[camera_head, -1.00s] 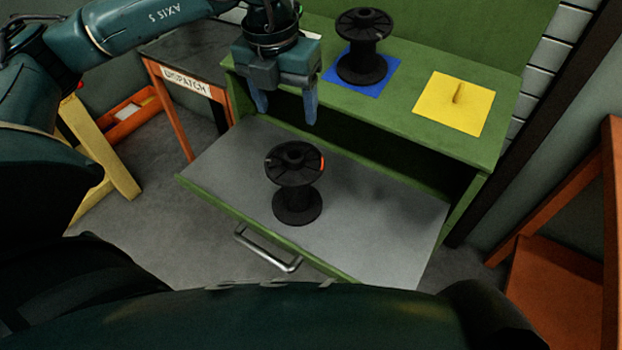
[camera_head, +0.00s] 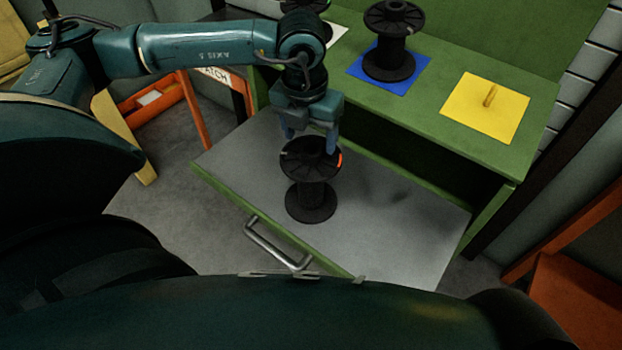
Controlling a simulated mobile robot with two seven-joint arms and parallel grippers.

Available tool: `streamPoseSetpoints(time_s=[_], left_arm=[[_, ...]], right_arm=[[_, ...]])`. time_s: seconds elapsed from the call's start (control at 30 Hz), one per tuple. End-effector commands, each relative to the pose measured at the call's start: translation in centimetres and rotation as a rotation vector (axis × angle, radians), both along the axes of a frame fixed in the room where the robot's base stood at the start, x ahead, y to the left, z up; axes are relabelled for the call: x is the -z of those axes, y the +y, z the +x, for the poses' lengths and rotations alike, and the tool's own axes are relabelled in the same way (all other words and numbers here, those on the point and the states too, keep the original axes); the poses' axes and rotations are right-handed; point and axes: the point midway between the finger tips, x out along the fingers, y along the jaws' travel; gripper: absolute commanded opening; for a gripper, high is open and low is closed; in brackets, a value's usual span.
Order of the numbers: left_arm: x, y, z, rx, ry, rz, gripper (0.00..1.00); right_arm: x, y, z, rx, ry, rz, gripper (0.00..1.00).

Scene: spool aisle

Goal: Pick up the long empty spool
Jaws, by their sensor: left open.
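A black, empty-looking spool (camera_head: 312,190) stands upright in the open grey-floored drawer (camera_head: 415,235), with an orange mark on its top flange. A second black spool (camera_head: 390,52) stands on a blue mat (camera_head: 358,70) on the green bench top. Part of a third spool (camera_head: 325,6) shows at the top edge, mostly hidden behind my arm. I cannot tell for certain which is the long one. My left gripper (camera_head: 310,138) is open, pointing down at the top flange of the drawer spool, its fingertips near the flange's far side. Contact is unclear. My right gripper is out of view.
A yellow mat (camera_head: 505,112) with a short upright peg (camera_head: 489,96) lies on the bench top (camera_head: 440,128). The drawer's metal handle (camera_head: 275,247) faces me. The drawer floor right of the spool is clear. An orange frame (camera_head: 570,290) stands at the right.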

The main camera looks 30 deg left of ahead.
Motion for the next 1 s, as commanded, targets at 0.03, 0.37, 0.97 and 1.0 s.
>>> streamPoseSetpoints(time_s=[0.03, 0.37, 0.97, 1.0], left_arm=[[0.8, 0.0, 0.0, 0.0, 0.001, 0.001, 0.67], [2.6, 0.1, 0.3, 0.001, -0.001, 0.0, 0.67], [2.6, 0.1, 0.3, 0.0, -0.001, 0.0, 0.24], [2.6, 0.1, 0.3, 0.0, -0.001, 0.0, 0.21]], right_arm=[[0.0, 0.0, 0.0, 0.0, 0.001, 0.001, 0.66], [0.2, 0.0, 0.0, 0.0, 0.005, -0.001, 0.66], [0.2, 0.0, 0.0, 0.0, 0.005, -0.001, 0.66], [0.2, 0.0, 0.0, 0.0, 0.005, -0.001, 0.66]])
